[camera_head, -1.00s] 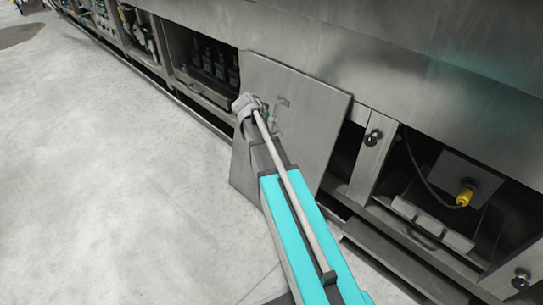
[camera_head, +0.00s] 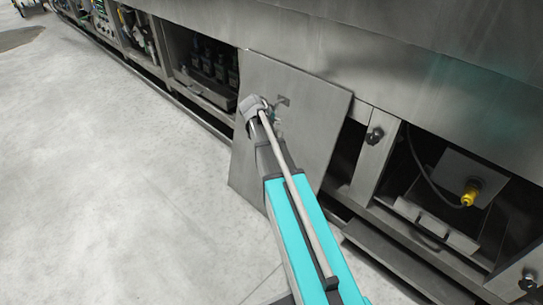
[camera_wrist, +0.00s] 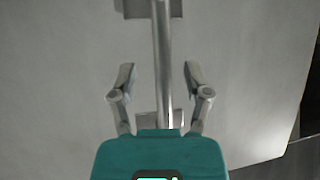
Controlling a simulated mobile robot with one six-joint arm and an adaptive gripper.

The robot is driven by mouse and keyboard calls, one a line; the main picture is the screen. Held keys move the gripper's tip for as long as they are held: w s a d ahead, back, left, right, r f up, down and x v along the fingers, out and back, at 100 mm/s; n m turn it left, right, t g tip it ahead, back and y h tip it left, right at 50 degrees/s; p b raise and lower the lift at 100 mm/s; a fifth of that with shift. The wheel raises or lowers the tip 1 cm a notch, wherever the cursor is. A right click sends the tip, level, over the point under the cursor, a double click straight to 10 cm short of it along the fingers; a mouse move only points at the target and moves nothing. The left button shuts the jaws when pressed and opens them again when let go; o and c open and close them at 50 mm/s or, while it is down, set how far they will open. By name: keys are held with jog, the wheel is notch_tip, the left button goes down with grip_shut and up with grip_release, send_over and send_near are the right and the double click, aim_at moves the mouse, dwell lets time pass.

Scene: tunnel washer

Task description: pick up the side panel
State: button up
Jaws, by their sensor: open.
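The side panel (camera_head: 310,125) is a flat grey metal sheet leaning tilted against the machine's lower front, its lower edge near the floor. In the wrist view the panel (camera_wrist: 60,90) fills most of the background. Its handle, a straight metal bar (camera_wrist: 162,50) on mounts, runs upright through the middle of the wrist view. In the head view part of the handle (camera_head: 284,99) shows beside my arm's end. My gripper (camera_wrist: 159,72) is open, with one finger on each side of the bar and gaps between. In the head view my arm hides part of the panel and my fingers are hard to make out.
The long steel machine (camera_head: 420,70) stands behind the panel. Right of it is an open bay with a yellow connector (camera_head: 469,194) and a dark cable. A post with a black knob (camera_head: 374,136) stands between. Pale floor (camera_head: 110,180) lies clear at left.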

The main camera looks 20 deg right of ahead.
jog(key=shift+w+d+f+b, duration=0.3)
jog(key=shift+d+f, duration=0.1)
jog(key=shift+f, duration=0.15)
jog(key=shift+s, duration=0.1)
grip_shut()
jog(key=shift+r, duration=0.1)
